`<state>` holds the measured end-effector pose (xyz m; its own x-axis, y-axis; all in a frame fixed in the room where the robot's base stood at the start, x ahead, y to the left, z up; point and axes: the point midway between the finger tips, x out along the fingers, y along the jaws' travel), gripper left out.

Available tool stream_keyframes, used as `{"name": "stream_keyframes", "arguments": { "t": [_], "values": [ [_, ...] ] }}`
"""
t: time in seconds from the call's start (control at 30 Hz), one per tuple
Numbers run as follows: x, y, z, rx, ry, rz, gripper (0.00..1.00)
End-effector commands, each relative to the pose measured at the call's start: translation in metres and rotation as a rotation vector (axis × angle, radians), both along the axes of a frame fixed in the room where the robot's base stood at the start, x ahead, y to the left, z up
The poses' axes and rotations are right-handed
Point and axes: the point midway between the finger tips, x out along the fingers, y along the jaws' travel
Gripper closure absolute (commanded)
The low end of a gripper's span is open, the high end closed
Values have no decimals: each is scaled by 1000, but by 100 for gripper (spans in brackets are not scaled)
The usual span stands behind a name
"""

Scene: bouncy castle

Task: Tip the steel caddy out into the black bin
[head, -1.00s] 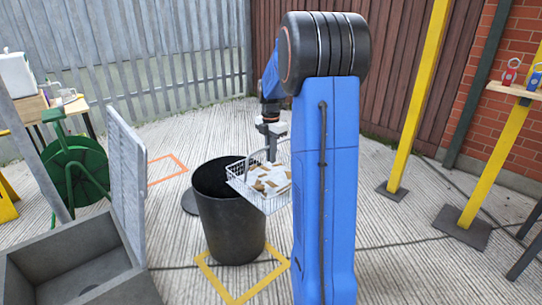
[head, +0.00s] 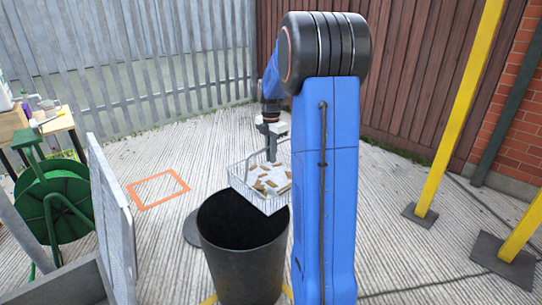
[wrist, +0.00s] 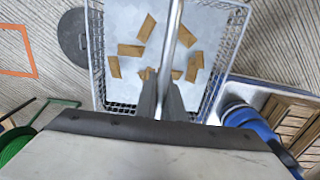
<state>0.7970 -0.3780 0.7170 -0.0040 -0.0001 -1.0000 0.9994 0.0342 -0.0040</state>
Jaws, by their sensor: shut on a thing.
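The steel caddy (head: 237,174) is a wire basket with a pale lining and several small brown pieces (head: 270,183) lying in it. My gripper (head: 271,150) is shut on the caddy's handle, which shows as a steel bar between the fingers in the wrist view (wrist: 165,104). The caddy hangs a little tilted, above and behind the black bin's far rim. My blue arm hides its right side. The black bin (head: 240,265) stands upright and open on the ground, and its visible inside looks empty.
A round dark lid (head: 191,228) lies on the ground left of the bin. An orange square (head: 158,189) is marked on the ground. A green hose reel (head: 55,200) and a grey metal panel (head: 112,215) stand at left. Yellow posts (head: 455,110) stand at right.

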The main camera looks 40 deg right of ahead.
Motion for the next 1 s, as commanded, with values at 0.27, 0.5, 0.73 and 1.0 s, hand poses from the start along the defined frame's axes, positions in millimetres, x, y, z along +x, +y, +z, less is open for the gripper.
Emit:
{"name": "stream_keyframes", "arguments": {
  "t": [0.27, 0.5, 0.73, 1.0],
  "values": [
    [0, 0, -7, -1, 0, 0, 100],
    [0, 0, -21, -4, 1, 0, 100],
    [0, 0, -33, -7, 0, 0, 100],
    [0, 1, -48, -10, 0, 0, 100]
  ]
}}
